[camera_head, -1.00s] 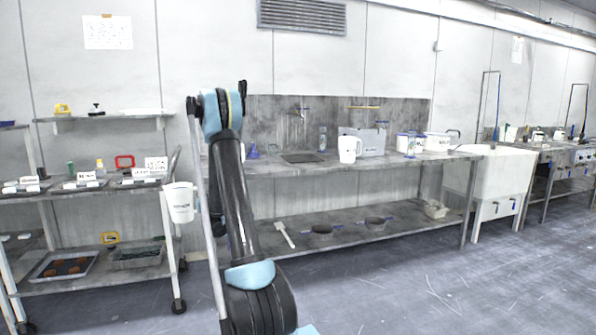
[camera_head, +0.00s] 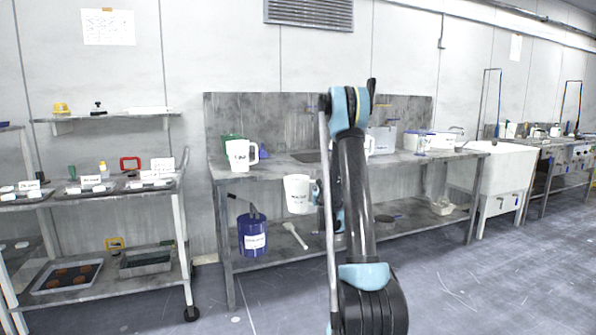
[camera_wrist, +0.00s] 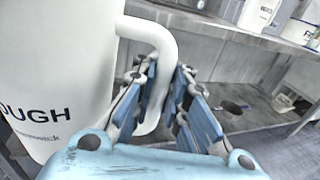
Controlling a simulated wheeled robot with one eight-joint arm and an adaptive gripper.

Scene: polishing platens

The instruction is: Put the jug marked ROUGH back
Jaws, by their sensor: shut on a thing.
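The white jug marked ROUGH (camera_wrist: 62,75) fills the left of the wrist view, where "OUGH" can be read. My gripper (camera_wrist: 163,75) is shut on its handle, with blue-grey fingers on either side. In the head view the held jug (camera_head: 298,195) hangs roughly upright in front of the steel bench, below its top and left of my arm. My gripper is mostly hidden behind the arm there. A similar white jug (camera_head: 241,155) stands on the bench top at the left. Another white jug is mostly hidden behind my arm.
The steel bench (camera_head: 222,171) has a lower shelf with a blue drum (camera_head: 252,234), a white scoop (camera_head: 295,236) and dark pans. A trolley with trays (camera_head: 146,263) stands at the left. A white sink (camera_head: 505,166) is at the right. The floor in front is open.

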